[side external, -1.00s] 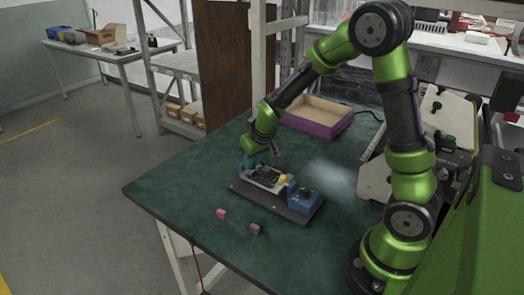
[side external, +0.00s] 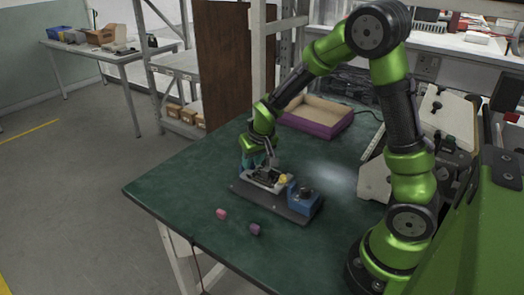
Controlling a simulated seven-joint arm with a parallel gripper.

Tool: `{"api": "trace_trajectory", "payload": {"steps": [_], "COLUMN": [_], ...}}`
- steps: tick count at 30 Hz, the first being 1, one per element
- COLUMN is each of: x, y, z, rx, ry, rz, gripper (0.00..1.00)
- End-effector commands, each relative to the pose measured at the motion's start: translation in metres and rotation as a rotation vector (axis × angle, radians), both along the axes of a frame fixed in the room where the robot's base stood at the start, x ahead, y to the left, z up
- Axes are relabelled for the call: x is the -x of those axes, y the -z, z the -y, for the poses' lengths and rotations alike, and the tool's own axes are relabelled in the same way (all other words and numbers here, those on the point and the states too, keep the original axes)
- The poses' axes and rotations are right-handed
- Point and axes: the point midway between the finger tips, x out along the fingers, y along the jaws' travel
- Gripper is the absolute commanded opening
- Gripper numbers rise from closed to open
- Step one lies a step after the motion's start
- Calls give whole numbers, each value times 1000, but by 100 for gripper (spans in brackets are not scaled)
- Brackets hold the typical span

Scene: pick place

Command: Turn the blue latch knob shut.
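A dark fixture board (side external: 272,203) lies on the green table. At its right end stands a blue block (side external: 298,206) with a dark round knob (side external: 305,190) on top; at this size I cannot tell which way the knob is turned. A pale housing with dark parts (side external: 262,180) sits at the board's left and middle, with a small yellow piece (side external: 283,179) beside the blue block. My gripper (side external: 265,164) points down over the left part of the board, left of the blue block and apart from it. Its fingertips are small and partly merge with the housing, so their opening and any contact are unclear.
A pink block (side external: 221,214) and a purple block (side external: 255,229) lie in front of the board. A purple-sided tray (side external: 318,126) stands behind. The front left of the green table (side external: 175,190) is clear.

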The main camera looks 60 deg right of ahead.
Motion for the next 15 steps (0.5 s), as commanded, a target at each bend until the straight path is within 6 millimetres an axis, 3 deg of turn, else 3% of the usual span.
{"api": "trace_trajectory", "payload": {"steps": [8,15], "x": [3,21], "y": [-12,-59], "z": [-2,-10], "rx": [0,-1], "ry": [-3,-3], "rz": [3,7], "gripper": [29,29]}}
